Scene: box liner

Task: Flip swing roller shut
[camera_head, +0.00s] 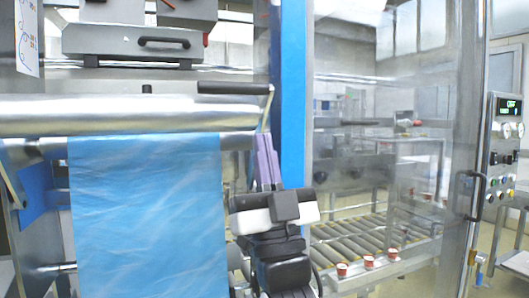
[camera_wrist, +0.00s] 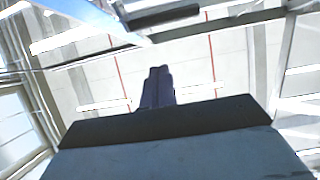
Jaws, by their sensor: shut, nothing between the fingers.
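The swing roller, taken as the long metal roller (camera_head: 130,115), lies level across the machine at the left in the head view. A black handle (camera_head: 233,88) sticks out above its right end on a thin metal arm. A blue film (camera_head: 145,210) hangs below the roller. My gripper (camera_head: 264,140) points up just right of the roller's end, below the handle. Its purple fingers are together and empty. In the wrist view my gripper (camera_wrist: 157,70) points up at a dark bar, which looks like the handle (camera_wrist: 165,16). I cannot tell whether they touch.
A blue upright post (camera_head: 289,100) stands close to the right of my gripper. Clear panels further right cover a roller conveyor (camera_head: 355,240) with several small red-and-white cups (camera_head: 368,261). A control panel (camera_head: 506,130) is at the far right. A grey housing (camera_head: 135,42) sits above the roller.

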